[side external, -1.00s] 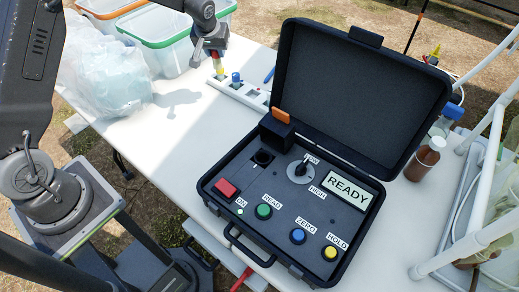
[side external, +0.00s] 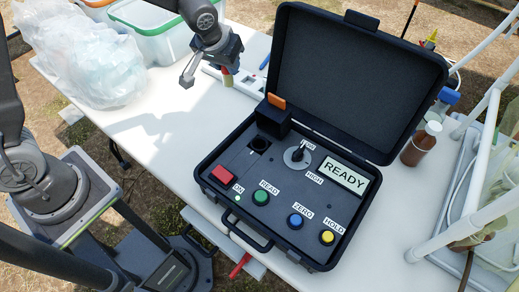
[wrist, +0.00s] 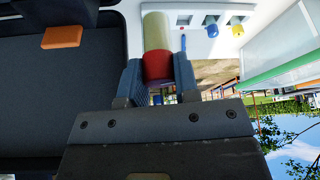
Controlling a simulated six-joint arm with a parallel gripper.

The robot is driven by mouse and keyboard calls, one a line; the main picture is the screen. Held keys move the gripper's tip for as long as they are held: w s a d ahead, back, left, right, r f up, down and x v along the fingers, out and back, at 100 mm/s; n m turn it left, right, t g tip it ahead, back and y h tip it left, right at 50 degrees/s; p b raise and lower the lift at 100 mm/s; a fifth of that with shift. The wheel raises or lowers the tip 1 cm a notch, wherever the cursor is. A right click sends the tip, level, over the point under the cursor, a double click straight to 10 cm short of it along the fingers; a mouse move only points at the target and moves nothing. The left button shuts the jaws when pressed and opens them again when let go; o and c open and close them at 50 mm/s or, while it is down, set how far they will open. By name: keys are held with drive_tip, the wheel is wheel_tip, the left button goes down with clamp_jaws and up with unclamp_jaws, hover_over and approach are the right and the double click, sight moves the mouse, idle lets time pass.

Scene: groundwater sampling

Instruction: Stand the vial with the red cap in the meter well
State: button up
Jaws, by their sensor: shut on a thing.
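My gripper (side external: 228,66) is shut on the red-capped vial and holds it above the table, left of the meter case. In the wrist view, the red cap (wrist: 158,66) is between the fingers of my gripper (wrist: 158,75), and the vial's pale yellow body (wrist: 156,30) extends beyond them. In the side view, the vial (side external: 228,78) is small and partly hidden by the gripper. The meter well (side external: 259,145) is a dark round hole in the open case's panel, apparently empty. The vial is apart from it.
The white rack (wrist: 226,8) has a blue cap (wrist: 211,30) and a yellow cap (wrist: 237,29). The case's raised lid (side external: 358,75) stands behind the panel, and an orange-topped black block (side external: 273,122) is beside the well. A brown bottle (side external: 421,144) stands to the right.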

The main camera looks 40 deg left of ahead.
drive_tip(key=s+d+f+m+h, duration=0.1)
drive_tip(key=s+d+f, duration=0.15)
drive_tip(key=d, duration=0.35)
drive_tip(key=s+d+f+m, duration=0.1)
drive_tip(key=d+f, duration=0.2)
drive_tip(key=d, duration=0.3)
wheel_tip(320, 180, down, 6)
drive_tip(key=m, duration=0.1)
drive_tip(key=m+h, duration=0.1)
drive_tip(key=m, duration=0.1)
drive_tip(key=shift+w+d+f+m, duration=0.1)
drive_tip(key=shift+w+m, duration=0.05)
drive_tip(key=shift+m, duration=0.15)
drive_tip(key=shift+f, duration=1.35)
drive_tip(key=shift+f, duration=0.1)
drive_tip(key=o, duration=1)
